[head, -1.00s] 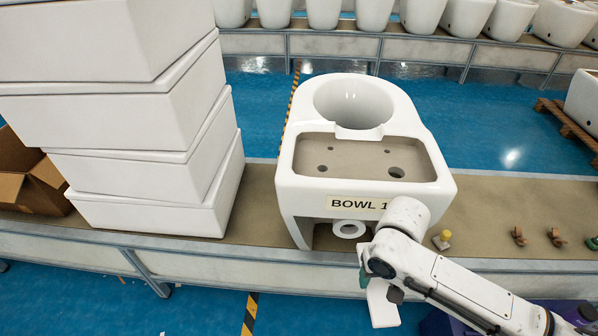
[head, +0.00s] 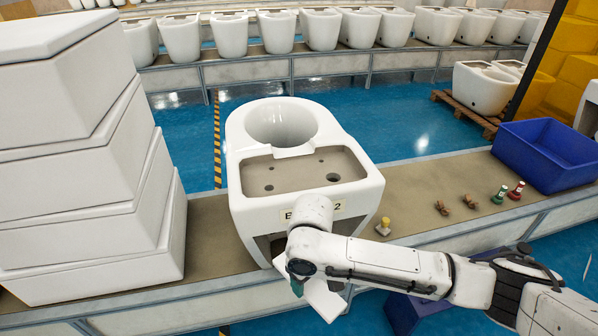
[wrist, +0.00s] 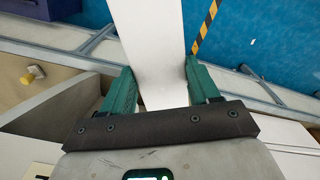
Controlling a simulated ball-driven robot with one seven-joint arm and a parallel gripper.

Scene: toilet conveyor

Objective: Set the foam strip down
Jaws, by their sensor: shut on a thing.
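The foam strip is a long flat white piece, and it shows in the wrist view (wrist: 155,40) running between my two green fingers. My gripper (wrist: 160,84) is shut on it. In the head view the strip (head: 324,300) hangs tilted below my wrist, in front of the conveyor's near edge. My gripper there (head: 299,287) is mostly hidden behind the wrist. The strip appears clear of the belt. A white toilet bowl (head: 240,200) stands on the belt just behind my wrist, its label partly covered by my arm.
The conveyor (head: 420,195) has a yellow-topped piece (head: 383,226), brown pieces (head: 455,203) and green and red stamps (head: 508,192) right of the bowl. A blue bin (head: 548,155) stands at the right. Stacked white boxes (head: 90,220) block the left. Bare belt lies between these.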

